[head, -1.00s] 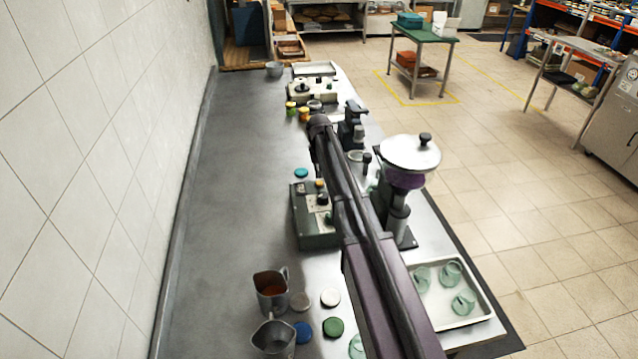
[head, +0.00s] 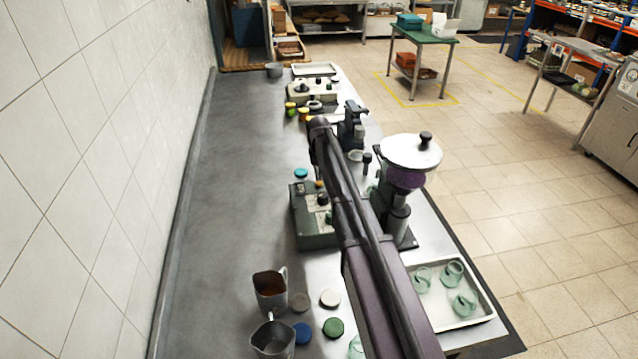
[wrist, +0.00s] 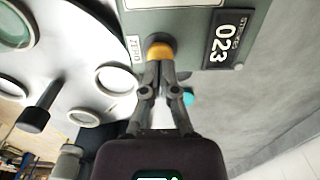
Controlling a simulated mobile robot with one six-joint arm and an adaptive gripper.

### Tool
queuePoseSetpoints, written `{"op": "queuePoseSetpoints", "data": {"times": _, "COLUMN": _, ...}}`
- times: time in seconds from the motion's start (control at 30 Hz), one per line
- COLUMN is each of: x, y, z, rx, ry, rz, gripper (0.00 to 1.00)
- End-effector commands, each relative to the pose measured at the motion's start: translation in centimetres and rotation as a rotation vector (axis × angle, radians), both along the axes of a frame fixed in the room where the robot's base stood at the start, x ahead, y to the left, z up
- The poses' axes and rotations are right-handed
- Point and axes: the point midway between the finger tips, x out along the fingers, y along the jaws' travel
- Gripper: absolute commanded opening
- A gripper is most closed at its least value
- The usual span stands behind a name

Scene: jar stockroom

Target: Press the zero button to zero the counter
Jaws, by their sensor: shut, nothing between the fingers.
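The zero button is a yellow-orange round cap (wrist: 159,50) on the grey-green counter box (wrist: 183,22), beside a white ZERO label (wrist: 133,49). The black counter window (wrist: 222,38) reads 023. My gripper (wrist: 158,66) is shut and empty, with its fingertips right at the button's near edge. They overlap it in the wrist view, and I cannot tell whether they press on it. In the head view the box (head: 312,228) stands on the bench left of my arm, and my fingertips are hard to make out there.
A pale round plate with round openings (wrist: 70,45) and a black-knobbed handle (wrist: 36,116) lies left in the wrist view. A press with a pale disc (head: 408,151) stands right of my arm. Metal jugs (head: 270,290) and lids (head: 333,327) stand nearer. The bench's left side is clear.

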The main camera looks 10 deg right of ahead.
Motion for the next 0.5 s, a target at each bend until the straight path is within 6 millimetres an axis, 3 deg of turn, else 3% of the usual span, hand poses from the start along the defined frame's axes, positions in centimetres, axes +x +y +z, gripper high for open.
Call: {"op": "queuePoseSetpoints", "data": {"times": 0.5, "x": 0.0, "y": 0.04, "z": -0.61, "rx": 0.0, "ry": 0.0, "rz": 0.0, "gripper": 0.0}}
